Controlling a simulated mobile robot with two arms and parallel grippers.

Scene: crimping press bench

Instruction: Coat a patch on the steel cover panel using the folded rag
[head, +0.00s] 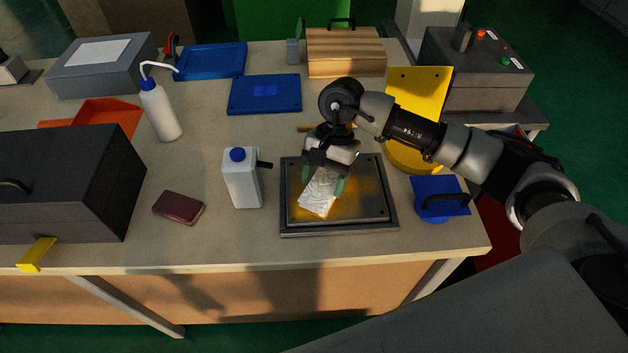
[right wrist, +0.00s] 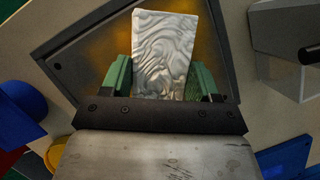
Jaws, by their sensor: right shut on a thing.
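The steel cover panel (head: 365,212) lies flat in a dark frame at the front of the bench, right of centre. It shows a yellowish-orange patch around the rag, also visible in the right wrist view (right wrist: 104,45). The folded rag (head: 317,196) is whitish with wavy grey markings. My right gripper (head: 324,178) is shut on the rag, its green fingers on either side of it. In the right wrist view the rag (right wrist: 163,55) sticks out past the fingers over the panel. Whether its lower edge touches the panel is hard to tell. My left gripper is not in view.
A white jug with a blue cap (head: 242,182) stands just left of the panel. A dark red block (head: 178,207) and a white squeeze bottle (head: 160,110) are further left. A blue container (head: 440,197) and a yellow bin (head: 418,85) stand to the right.

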